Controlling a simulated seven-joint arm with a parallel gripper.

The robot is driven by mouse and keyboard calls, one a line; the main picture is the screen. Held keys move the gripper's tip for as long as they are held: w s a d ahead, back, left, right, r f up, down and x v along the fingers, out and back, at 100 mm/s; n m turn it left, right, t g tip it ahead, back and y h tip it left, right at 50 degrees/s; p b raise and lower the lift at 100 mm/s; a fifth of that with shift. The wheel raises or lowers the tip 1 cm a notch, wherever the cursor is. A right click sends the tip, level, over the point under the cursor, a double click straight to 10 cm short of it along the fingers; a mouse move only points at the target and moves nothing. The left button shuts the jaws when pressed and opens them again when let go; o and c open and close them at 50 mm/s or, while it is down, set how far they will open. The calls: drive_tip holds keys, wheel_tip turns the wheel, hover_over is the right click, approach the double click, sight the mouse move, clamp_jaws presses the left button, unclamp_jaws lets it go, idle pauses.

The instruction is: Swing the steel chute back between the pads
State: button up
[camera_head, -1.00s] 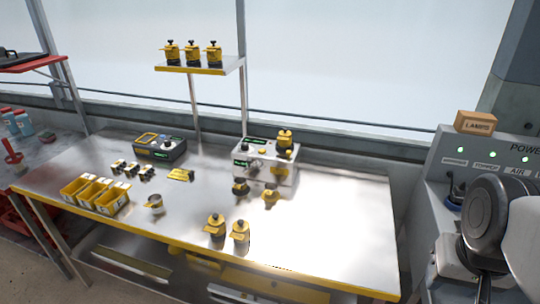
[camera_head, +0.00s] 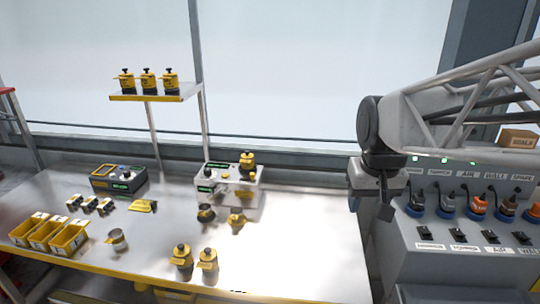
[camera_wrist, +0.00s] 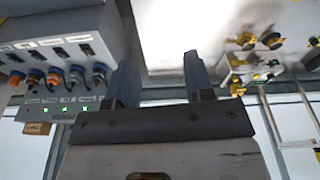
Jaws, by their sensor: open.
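A pale steel seeder box (camera_head: 229,188) stands toward the back right of the steel bench, with a yellow-and-black canister (camera_head: 247,164) on top. I cannot make out a separate chute or pads on it at this size. My gripper (camera_head: 384,208) hangs right of the bench, in front of the grey power panel, well apart from the seeder box. In the wrist view my gripper (camera_wrist: 161,75) shows two fingers spread apart with nothing between them. The seeder box also shows at the right of the wrist view (camera_wrist: 242,66), small and turned over.
The grey power panel (camera_head: 460,240) with plugs stands close on the right. Canisters (camera_head: 182,262) stand near the bench front; yellow bins (camera_head: 50,233) sit at the left. A shelf (camera_head: 150,97) of canisters rises behind. The bench's right part is clear.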

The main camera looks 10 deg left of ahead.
drive_tip(key=w+a+n, duration=0.1)
drive_tip(key=w+a, duration=0.7)
drive_tip(key=w, duration=0.4)
drive_tip(key=n+g, duration=0.2)
drive_tip(key=n, duration=0.2)
approach(212, 185)
drive_tip(key=shift+d+f, duration=0.3)
drive_tip(key=shift+f, duration=0.05)
drive_tip(key=shift+a+f, duration=0.2)
drive_tip(key=shift+a, duration=0.15)
drive_tip(key=shift+f, duration=0.1)
drive_tip(key=shift+f, duration=3.8)
clamp_jaws()
